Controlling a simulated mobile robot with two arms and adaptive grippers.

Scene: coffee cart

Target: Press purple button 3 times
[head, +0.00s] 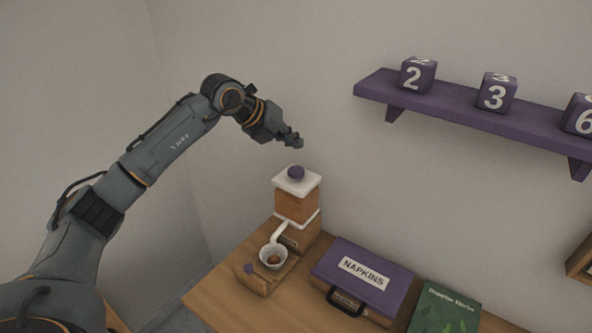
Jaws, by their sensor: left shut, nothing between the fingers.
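The purple button (296,172) is a round knob on the white top of a wooden coffee machine (295,205), which stands at the back left of the wooden cart top. My left gripper (298,143) is shut and empty. In the head view its tip appears just above the button, with a small gap between them. A second, smaller purple knob (249,268) sits on the machine's base at the front left, beside a small white cup or holder (273,257). My right gripper is out of view.
A purple-lidded napkins box (385,271) with a black handle and a green book (444,308) lie to the right of the machine. A purple wall shelf (450,103) with numbered cubes hangs at the upper right. The wall is close behind.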

